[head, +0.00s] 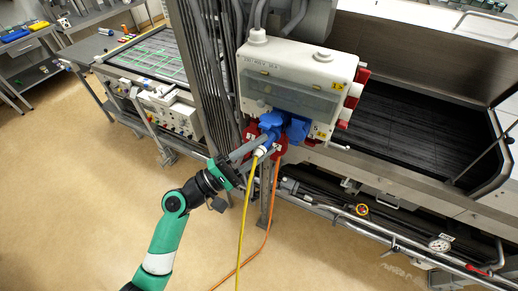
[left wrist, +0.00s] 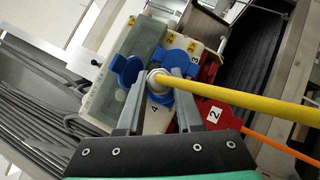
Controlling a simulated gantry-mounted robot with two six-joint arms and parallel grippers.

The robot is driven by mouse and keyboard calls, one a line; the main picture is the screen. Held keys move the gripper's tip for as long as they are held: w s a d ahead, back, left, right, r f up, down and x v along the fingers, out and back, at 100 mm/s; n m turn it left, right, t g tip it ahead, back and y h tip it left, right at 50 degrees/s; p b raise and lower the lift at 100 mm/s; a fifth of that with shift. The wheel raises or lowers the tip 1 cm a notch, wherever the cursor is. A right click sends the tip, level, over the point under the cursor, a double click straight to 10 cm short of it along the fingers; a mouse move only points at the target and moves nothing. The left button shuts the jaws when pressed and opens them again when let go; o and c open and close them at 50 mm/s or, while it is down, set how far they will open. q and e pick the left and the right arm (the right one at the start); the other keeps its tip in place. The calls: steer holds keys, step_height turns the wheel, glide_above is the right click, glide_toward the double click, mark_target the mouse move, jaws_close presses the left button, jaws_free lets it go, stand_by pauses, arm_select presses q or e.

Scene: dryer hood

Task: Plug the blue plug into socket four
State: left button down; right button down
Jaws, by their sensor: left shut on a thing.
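The blue plug (head: 266,144) is on the end of a yellow cable (head: 241,220), with a pale collar at its back. My left gripper (head: 256,150) is shut on it at the underside of the grey socket box (head: 290,82). In the left wrist view, the gripper's fingers (left wrist: 158,100) are either side of the plug's collar (left wrist: 157,77). Blue socket lids (left wrist: 127,70) stand open around it, and the label 4 (left wrist: 154,107) shows between the fingers. The socket opening is hidden behind the plug, so I cannot tell how far in it is. My right gripper is out of view.
Red sockets (left wrist: 208,82) sit beside the blue ones, one labelled 2 (left wrist: 215,114). An orange cable (head: 268,208) hangs next to the yellow one. Vertical grey pipes (head: 205,70) stand left of the box. Open floor (head: 120,185) lies in front.

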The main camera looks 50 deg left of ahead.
arm_select(q)
steer(key=shift+w+a+b, duration=0.2)
steer(key=shift+w+a, duration=0.05)
steer(key=shift+w, duration=0.4)
steer(key=shift+w+a+b, duration=0.15)
steer(key=shift+w+a, duration=0.1)
steer(key=shift+w, duration=0.35)
steer(key=shift+c, duration=2.4)
jaws_free()
steer(key=b+v, duration=0.3)
steer(key=v, duration=0.8)
steer(key=shift+s, duration=0.25)
steer(key=shift+f, duration=0.1)
